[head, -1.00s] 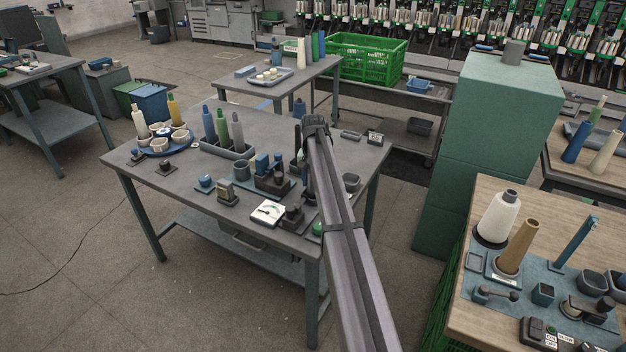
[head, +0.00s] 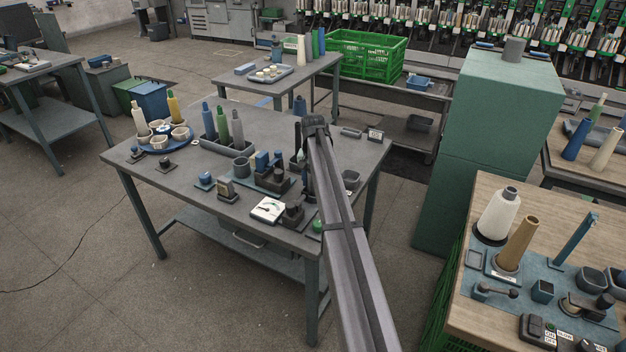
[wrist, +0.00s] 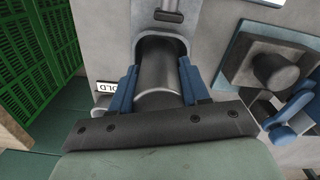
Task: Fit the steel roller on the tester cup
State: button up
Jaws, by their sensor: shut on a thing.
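My gripper (wrist: 158,88) is shut on the steel roller (wrist: 157,65), a smooth dark grey cylinder between two blue fingers in the wrist view. A rounded grey rim (wrist: 186,48) curves around the far end of the roller; I cannot tell if they touch. In the head view my arm hides the fingers and the roller near the right side of the grey table (head: 215,130). I cannot tell which part is the tester cup.
A dark knob on a plate (wrist: 277,70) and a blue lever (wrist: 290,120) are close on the right in the wrist view. A rack of spools (head: 226,145) and a blue round tray (head: 158,142) stand farther left.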

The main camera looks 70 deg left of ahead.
jog(key=shift+f, duration=0.25)
dwell(0.3)
jog(key=o, duration=1.8)
jog(key=shift+r, duration=0.1)
jog(key=shift+r, duration=3.9)
